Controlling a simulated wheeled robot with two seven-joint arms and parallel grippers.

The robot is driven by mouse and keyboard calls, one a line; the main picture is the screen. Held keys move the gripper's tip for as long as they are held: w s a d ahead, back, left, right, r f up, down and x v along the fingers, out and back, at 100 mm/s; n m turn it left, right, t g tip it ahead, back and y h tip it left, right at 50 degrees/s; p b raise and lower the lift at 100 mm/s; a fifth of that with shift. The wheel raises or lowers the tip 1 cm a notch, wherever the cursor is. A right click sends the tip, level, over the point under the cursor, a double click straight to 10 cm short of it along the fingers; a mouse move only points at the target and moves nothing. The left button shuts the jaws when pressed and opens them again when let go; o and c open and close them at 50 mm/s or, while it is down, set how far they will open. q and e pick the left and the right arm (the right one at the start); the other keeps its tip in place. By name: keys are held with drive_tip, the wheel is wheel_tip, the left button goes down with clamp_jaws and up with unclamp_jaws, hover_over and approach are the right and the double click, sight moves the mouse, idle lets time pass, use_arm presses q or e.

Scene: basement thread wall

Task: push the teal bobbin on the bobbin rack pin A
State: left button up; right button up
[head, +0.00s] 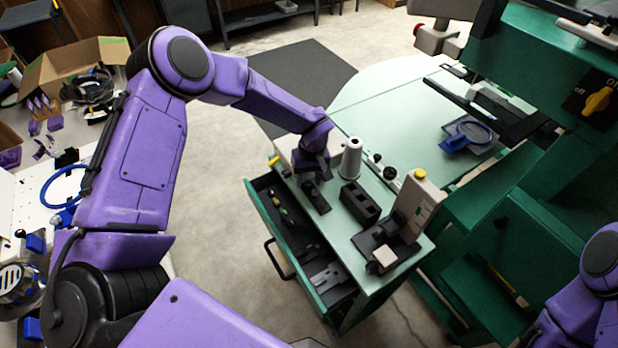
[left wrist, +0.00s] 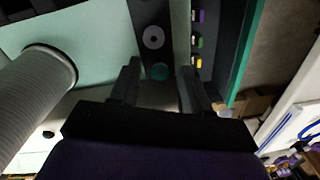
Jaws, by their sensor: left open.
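The strip, seemingly the bobbin rack (left wrist: 151,14), also carries a pale ring with a dark centre (left wrist: 153,37) beyond the bobbin. I cannot read a pin letter or tell how far down the bobbin sits. My left gripper (left wrist: 160,84) is open around or just above the bobbin; contact cannot be told. In the head view the left gripper (head: 312,182) is low over the cabinet top and hides the bobbin. My right gripper is out of view.
A grey-white thread cone (head: 350,158) stands close right of the left gripper. A black slotted box (head: 360,203) and a small machine (head: 415,205) stand nearer the front. The green drawer (head: 272,226) is open below, with small coloured pieces (left wrist: 197,41) inside.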

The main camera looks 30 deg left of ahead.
use_arm(q)
wheel_tip(320, 180, up, 11)
drive_tip(key=b, duration=0.1)
drive_tip(key=shift+w+d+f+b, duration=0.2)
drive_tip(key=shift+w+d+b, duration=0.05)
drive_tip(key=shift+d+b, duration=0.1)
